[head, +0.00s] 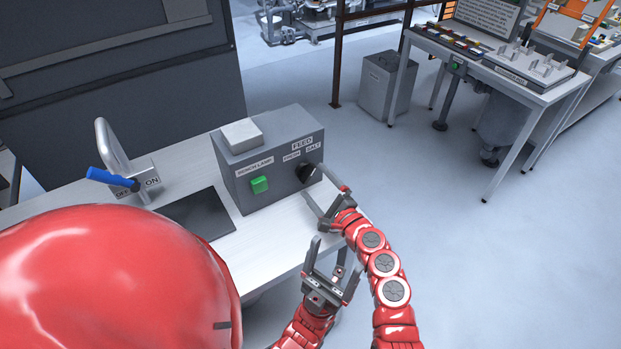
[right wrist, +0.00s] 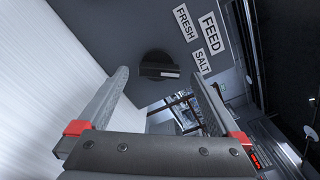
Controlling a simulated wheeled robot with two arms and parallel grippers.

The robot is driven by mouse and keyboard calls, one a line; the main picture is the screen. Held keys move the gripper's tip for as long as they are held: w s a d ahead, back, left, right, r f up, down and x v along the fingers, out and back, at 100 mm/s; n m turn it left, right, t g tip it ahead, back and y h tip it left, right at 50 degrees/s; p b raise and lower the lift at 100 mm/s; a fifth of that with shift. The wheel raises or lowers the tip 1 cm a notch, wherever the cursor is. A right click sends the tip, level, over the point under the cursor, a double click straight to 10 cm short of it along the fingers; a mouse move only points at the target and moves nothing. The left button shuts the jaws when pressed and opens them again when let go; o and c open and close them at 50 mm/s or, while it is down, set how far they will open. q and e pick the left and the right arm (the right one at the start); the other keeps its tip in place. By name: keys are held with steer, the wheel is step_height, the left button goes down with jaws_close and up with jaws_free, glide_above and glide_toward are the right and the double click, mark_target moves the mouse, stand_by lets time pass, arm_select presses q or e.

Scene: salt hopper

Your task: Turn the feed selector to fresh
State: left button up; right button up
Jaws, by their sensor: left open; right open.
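The feed selector is a black knob (head: 304,173) on the front of a grey control box (head: 262,160), below the FEED label (head: 302,143). In the right wrist view the knob (right wrist: 158,66) has a white mark that points toward the SALT label (right wrist: 201,61), away from the FRESH label (right wrist: 184,23). My right gripper (head: 316,180) is open in front of the knob. In the wrist view the knob appears between its fingertips; I cannot tell whether they touch it. My left gripper (head: 337,256) is open and empty, below the right one, off the bench's front edge.
The box also carries a green button (head: 260,185) by the BENCH LAMP label. A blue-handled ON/OFF lever (head: 113,178) and a dark plate (head: 200,213) are on the white bench (head: 275,232) to the left. A second table (head: 500,80) stands far right, with open floor between.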

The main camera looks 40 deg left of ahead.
mark_target(309, 177)
steer(key=shift+b+x, duration=0.4)
steer(key=shift+x, duration=1.3)
steer(key=shift+f, duration=0.1)
steer(key=c, duration=1.3)
